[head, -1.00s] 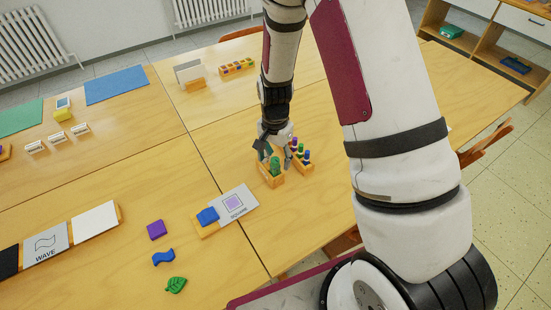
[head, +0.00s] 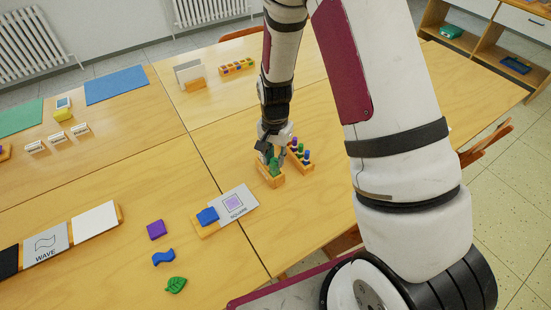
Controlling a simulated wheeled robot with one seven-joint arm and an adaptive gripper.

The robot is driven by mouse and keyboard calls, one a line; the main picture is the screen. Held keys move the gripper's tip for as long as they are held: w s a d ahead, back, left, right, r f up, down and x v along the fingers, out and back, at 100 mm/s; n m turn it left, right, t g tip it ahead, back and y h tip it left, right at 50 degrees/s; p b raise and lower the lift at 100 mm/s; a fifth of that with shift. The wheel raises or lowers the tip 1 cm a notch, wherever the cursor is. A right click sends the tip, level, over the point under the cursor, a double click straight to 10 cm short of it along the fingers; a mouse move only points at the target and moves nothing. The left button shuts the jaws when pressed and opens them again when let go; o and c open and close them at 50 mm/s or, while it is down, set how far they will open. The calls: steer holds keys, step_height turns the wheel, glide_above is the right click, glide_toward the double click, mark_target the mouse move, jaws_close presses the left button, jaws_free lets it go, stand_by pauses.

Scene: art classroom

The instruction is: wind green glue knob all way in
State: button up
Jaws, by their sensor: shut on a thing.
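The green glue knob (head: 275,167) stands in a small wooden block (head: 272,181) on the table, right of the middle seam. My gripper (head: 270,157) is low over the block, its fingers closed around the upper part of the knob. The fingers partly hide the knob, and how far it sits in the block cannot be told at this size.
A wooden rack (head: 301,160) with several purple, green and blue pegs stands close on the right of the block. Loose purple (head: 156,230), blue (head: 164,258) and green leaf (head: 176,285) pieces lie further left. Table between is bare.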

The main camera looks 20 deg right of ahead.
steer(key=n, duration=0.5)
steer(key=shift+s, duration=0.1)
steer(key=n, duration=0.5)
steer(key=shift+n, duration=0.4)
steer(key=o, duration=1.6)
steer(key=shift+c, duration=0.2)
steer(key=m, duration=0.6)
steer(key=shift+p, duration=0.35)
steer(key=m, duration=0.5)
steer(key=shift+m, duration=0.3)
steer(key=shift+d, duration=0.15)
